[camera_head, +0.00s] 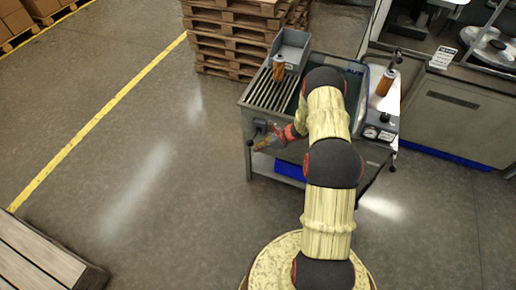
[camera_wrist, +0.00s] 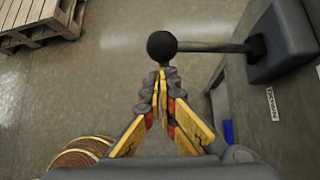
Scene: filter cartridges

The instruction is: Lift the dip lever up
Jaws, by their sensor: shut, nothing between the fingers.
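The dip lever is a dark rod with a black ball knob (camera_wrist: 161,45), sticking out sideways from a grey housing (camera_wrist: 284,40) on the bench side. In the head view the lever's knob (camera_head: 250,142) shows small at the bench's left front corner. My gripper (camera_wrist: 161,72) is shut and empty, its yellow and grey fingers together. In the wrist picture the fingertips lie just below the knob; I cannot tell whether they touch it. In the head view my gripper (camera_head: 262,144) is beside the lever, partly hidden by my arm.
The bench (camera_head: 250,120) carries a slatted rack (camera_head: 268,96), a grey bin (camera_head: 292,46) and orange cartridges (camera_head: 278,72) (camera_head: 386,83). A label (camera_wrist: 270,104), apparently reading DOWN, is below the housing. Pallets (camera_head: 215,48) stand behind. The floor left of the bench is clear.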

